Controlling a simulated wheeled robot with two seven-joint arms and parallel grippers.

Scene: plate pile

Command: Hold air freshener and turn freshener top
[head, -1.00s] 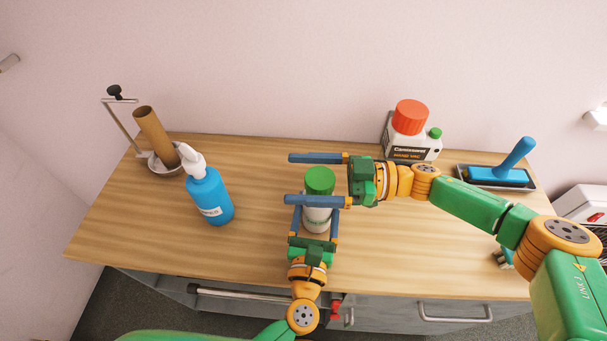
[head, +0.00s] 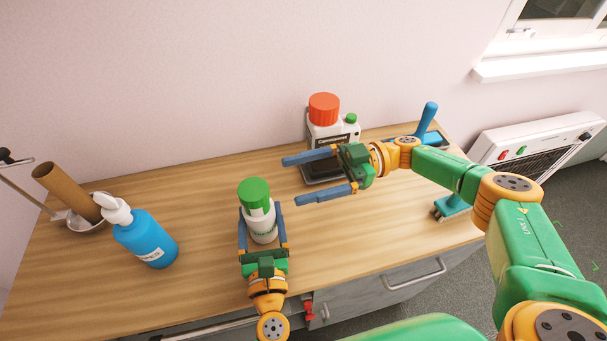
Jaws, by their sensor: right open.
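The air freshener is a white bottle (head: 262,222) with a green top (head: 254,192). It stands upright near the middle of the wooden counter in the head view. My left gripper (head: 262,226) comes from the front edge, with one blue finger along each side of the bottle, closed around its body. Whether the base rests on the counter is hard to tell. My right gripper (head: 318,178) is open and empty, to the right of the green top and apart from it. Its two fingers point left with a wide gap between them.
A blue pump bottle (head: 146,240) and a cardboard tube (head: 68,190) in a metal holder stand left. A white canister with a red lid (head: 324,109) is behind. A dark tray (head: 318,173) lies behind my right gripper. A blue brush (head: 452,207) is right. Counter between pump bottle and freshener is clear.

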